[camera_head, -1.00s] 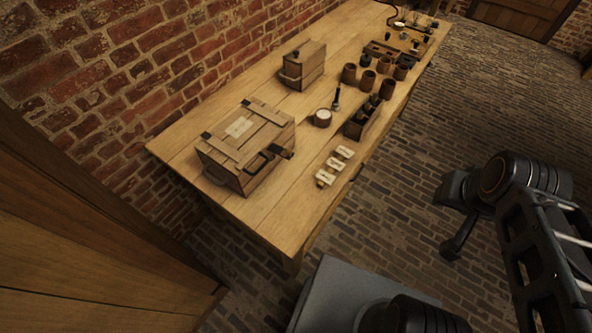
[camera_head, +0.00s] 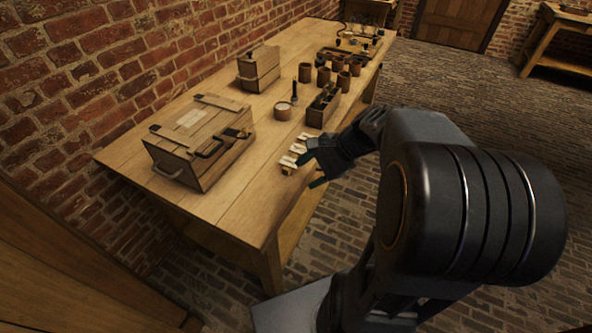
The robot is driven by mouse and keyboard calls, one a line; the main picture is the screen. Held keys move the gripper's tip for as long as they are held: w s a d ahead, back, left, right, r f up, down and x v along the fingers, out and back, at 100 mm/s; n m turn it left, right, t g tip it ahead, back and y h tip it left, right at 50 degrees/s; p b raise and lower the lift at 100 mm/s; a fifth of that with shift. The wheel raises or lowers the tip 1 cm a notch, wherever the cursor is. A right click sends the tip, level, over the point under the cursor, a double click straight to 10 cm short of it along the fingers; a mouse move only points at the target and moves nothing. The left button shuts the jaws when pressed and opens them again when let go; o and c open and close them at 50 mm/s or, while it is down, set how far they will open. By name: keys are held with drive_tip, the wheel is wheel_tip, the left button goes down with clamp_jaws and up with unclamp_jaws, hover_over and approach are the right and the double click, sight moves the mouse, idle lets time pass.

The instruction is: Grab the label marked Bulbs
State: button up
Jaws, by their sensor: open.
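Several small pale labels (camera_head: 297,149) lie in a row near the right edge of the wooden table (camera_head: 230,205). Their writing is too small to read, so I cannot tell which is marked Bulbs. My gripper (camera_head: 312,170) is at the table's right edge, just right of the labels. It is open and nothing shows between its fingers. My gripper and arm partly cover the right side of the label row.
A large wooden crate (camera_head: 170,165) stands left of the labels. A small jar (camera_head: 283,111), an upright dark-handled tool (camera_head: 295,92) and a wooden box with dark items (camera_head: 322,108) stand behind them. Several brown jars (camera_head: 324,77) and a wooden case (camera_head: 258,70) stand farther back.

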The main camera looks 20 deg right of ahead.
drive_tip(key=w+d+f+m+t+y+b, duration=0.2)
drive_tip(key=w+d+f+m+t+b, duration=0.1)
drive_tip(key=d+f+m+t+b, duration=0.35)
drive_tip(key=w+d+f+m+t+y+b, duration=0.2)
drive_tip(key=w+d+f+m+t+b, duration=0.15)
drive_tip(key=d+f+m, duration=0.5)
drive_tip(key=n+t+b, duration=0.1)
drive_tip(key=b, duration=0.1)
approach(299, 149)
drive_tip(key=shift+b+x, duration=0.7)
drive_tip(key=shift+x, duration=1.95)
drive_tip(key=shift+f, duration=0.15)
drive_tip(key=c, duration=0.7)
